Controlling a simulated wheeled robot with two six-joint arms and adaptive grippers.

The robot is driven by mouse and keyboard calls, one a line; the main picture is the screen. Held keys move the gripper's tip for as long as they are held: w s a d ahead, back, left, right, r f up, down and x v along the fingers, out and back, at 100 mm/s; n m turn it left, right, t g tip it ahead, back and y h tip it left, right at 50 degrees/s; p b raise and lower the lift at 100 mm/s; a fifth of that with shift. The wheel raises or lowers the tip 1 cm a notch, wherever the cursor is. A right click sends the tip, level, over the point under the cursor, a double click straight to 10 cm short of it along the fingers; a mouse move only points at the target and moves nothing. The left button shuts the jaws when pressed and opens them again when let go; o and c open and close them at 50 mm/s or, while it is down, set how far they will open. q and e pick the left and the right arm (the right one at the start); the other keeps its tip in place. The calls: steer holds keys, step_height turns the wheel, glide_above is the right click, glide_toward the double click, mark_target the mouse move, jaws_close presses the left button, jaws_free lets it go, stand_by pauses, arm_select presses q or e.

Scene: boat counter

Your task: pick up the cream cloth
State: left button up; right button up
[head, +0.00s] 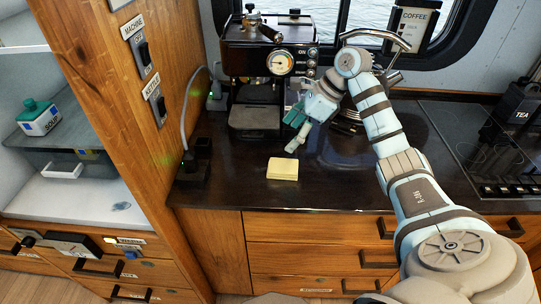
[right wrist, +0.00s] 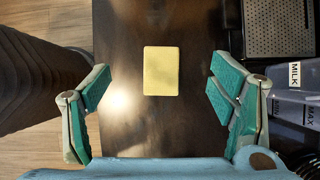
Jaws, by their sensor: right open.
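The cream cloth (head: 283,168) is a small, pale yellow folded rectangle. It lies flat on the dark counter (head: 225,185) near its front edge. My right gripper (head: 294,130) is open and empty, just behind and above the cloth in the head view. In the right wrist view the cloth (right wrist: 161,71) lies between the two spread green-padded fingers, ahead of the palm, touching neither. My left gripper is not in view.
A coffee machine (head: 268,50) stands behind the gripper. A black outlet block with a cable (head: 192,165) is left of the cloth. A stovetop (head: 485,150) is at right. In the right wrist view, a milk jug (right wrist: 290,100) stands beyond the right finger. Counter around the cloth is clear.

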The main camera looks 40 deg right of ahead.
steer(key=d+g+h, duration=0.1)
steer(key=d, duration=0.2)
steer(key=b, duration=0.2)
glide_toward(284, 166)
steer(key=shift+a+f, duration=0.25)
steer(key=shift+f, duration=0.35)
steer(key=shift+a+f, duration=0.3)
steer(key=shift+f, duration=0.3)
steer(key=x, duration=0.4)
steer(key=w+x, duration=0.1)
steer(key=x, duration=0.1)
steer(key=shift+d+f+p, duration=0.15)
steer(key=shift+f+p, duration=0.2)
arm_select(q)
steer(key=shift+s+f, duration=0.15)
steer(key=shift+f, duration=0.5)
arm_select(e)
steer(key=shift+c, duration=1.2)
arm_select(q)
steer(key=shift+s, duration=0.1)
arm_select(e)
steer(key=c, duration=1)
